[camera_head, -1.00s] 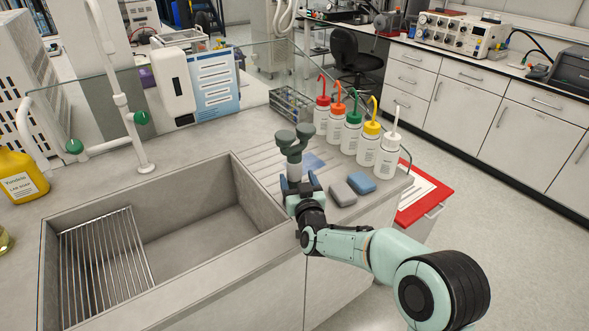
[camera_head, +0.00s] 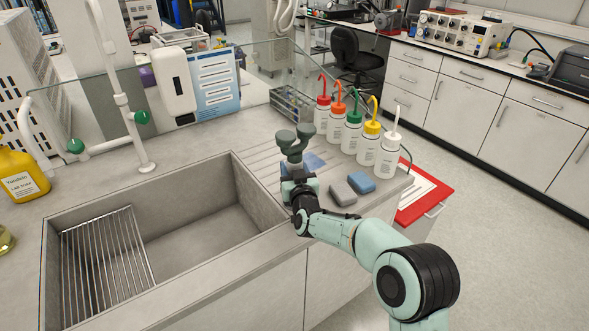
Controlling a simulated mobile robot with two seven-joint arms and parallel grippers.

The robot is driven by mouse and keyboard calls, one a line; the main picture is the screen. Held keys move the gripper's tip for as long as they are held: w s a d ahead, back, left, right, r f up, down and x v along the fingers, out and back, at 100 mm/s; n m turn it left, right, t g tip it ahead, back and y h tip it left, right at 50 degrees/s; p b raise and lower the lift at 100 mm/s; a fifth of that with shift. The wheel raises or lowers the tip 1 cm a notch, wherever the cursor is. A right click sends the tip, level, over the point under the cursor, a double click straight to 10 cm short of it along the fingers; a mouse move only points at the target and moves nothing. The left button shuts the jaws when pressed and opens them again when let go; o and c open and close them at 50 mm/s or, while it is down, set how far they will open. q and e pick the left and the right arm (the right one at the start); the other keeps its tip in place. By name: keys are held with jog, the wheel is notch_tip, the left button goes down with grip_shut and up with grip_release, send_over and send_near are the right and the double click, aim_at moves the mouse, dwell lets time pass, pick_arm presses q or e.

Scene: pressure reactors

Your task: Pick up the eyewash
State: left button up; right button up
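The eyewash (camera_head: 294,141) is a grey-green fixture with two round heads on a forked stem. It stands upright on the grooved drainboard just right of the sink. My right gripper (camera_head: 297,172) is low at the eyewash's stem, on the near side. Its dark fingers overlap the lower stem and hide it, so I cannot tell whether they are closed on it. My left gripper is not in view.
Several wash bottles (camera_head: 353,131) with coloured caps stand behind and right of the eyewash. A grey sponge (camera_head: 342,192) and a blue sponge (camera_head: 361,182) lie right of the gripper. The sink (camera_head: 190,235) is open at left. A tap (camera_head: 133,125) rises behind it.

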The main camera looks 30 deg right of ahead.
jog(key=shift+r, duration=0.1)
pick_arm(q)
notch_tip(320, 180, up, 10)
jog(key=p, duration=1.1)
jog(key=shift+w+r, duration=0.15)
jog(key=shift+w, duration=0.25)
pick_arm(e)
notch_tip(320, 180, up, 25)
